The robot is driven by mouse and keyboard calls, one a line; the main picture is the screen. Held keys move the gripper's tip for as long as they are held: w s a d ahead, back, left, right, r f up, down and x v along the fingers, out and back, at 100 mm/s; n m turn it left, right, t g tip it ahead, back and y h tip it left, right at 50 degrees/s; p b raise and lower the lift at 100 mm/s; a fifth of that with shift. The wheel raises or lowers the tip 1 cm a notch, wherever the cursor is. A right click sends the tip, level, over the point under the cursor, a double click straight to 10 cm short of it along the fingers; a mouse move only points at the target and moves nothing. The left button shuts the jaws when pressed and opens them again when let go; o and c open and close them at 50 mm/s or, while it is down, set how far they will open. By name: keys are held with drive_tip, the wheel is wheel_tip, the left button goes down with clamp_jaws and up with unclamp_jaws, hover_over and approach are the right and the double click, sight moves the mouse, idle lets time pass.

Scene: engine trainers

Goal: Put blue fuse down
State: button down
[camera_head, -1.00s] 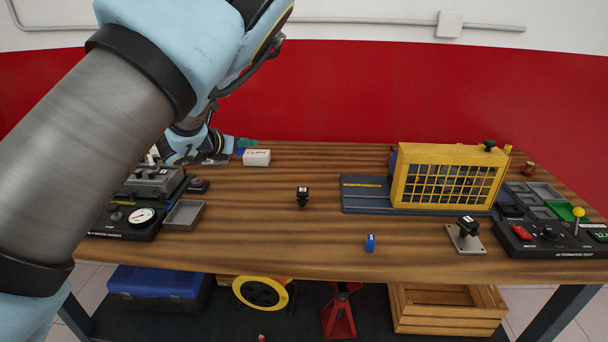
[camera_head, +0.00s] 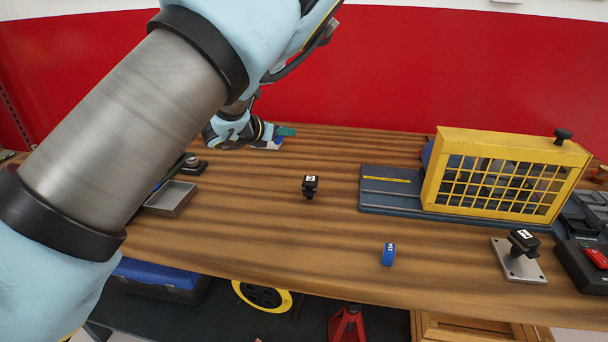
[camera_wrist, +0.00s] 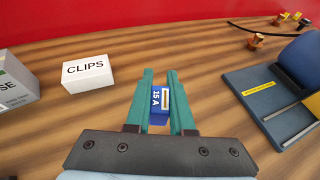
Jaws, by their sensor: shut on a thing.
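My gripper (camera_wrist: 160,74) has green fingers, shut on a blue fuse (camera_wrist: 159,98) marked 15 A in the wrist view. The fuse sits between the fingers, above the wooden table; whether it touches the wood I cannot tell. In the head view my gripper (camera_head: 284,132) is at the table's far side, with a bit of blue beside the green fingers and much of it hidden by my arm. Another small blue piece (camera_head: 388,254) with a white label stands near the table's front edge, apart from my gripper.
A white CLIPS box (camera_wrist: 87,73) lies left of my gripper. A grey box (camera_wrist: 14,85) is farther left. A dark blue base (camera_wrist: 275,105) is at right. A yellow cage (camera_head: 505,178), a black relay (camera_head: 310,186) and a grey tray (camera_head: 170,198) stand around. Bare wood lies between.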

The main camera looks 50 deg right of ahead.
sight(286, 171)
wheel_tip(286, 171, down, 9)
drive_tip(key=p, duration=0.2)
drive_tip(key=shift+f+p, duration=0.1)
drive_tip(key=shift+p, duration=0.2)
drive_tip(key=shift+f, duration=0.25)
drive_tip(key=shift+f, duration=0.2)
drive_tip(key=c, duration=0.8)
unclamp_jaws()
drive_tip(key=shift+r, duration=0.1)
drive_tip(key=shift+r, duration=0.1)
